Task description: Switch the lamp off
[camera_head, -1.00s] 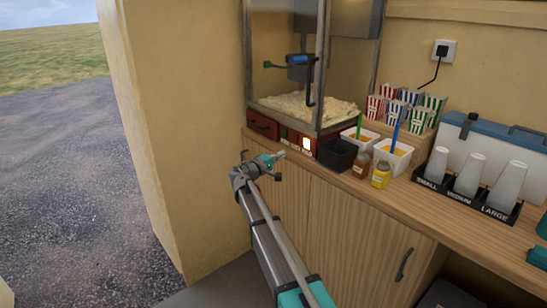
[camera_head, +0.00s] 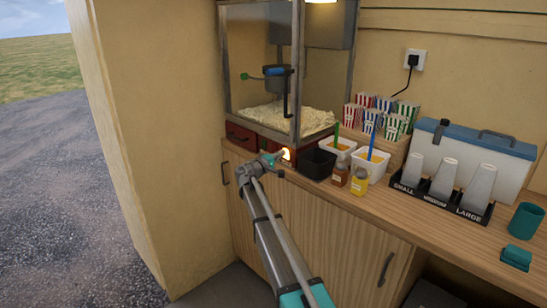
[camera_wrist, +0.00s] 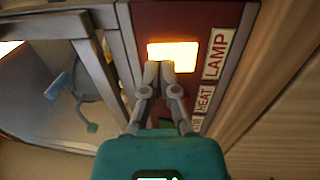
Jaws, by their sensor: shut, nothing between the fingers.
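The popcorn machine (camera_head: 297,75) stands on the counter, with a red control panel along its base. A lit, yellow-white rocker switch (camera_wrist: 173,54) sits on that panel beside the LAMP label (camera_wrist: 221,52); it glows in the head view too (camera_head: 287,153). My gripper (camera_wrist: 159,70) is shut and empty, its fingertips overlapping the lower edge of the switch in the wrist view; I cannot tell whether they touch it. In the head view my gripper (camera_head: 280,156) is at the panel front. A lit lamp (camera_head: 321,1) shows at the top edge.
A HEAT label (camera_wrist: 203,98) is beside LAMP, its switch hidden by my fingers.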

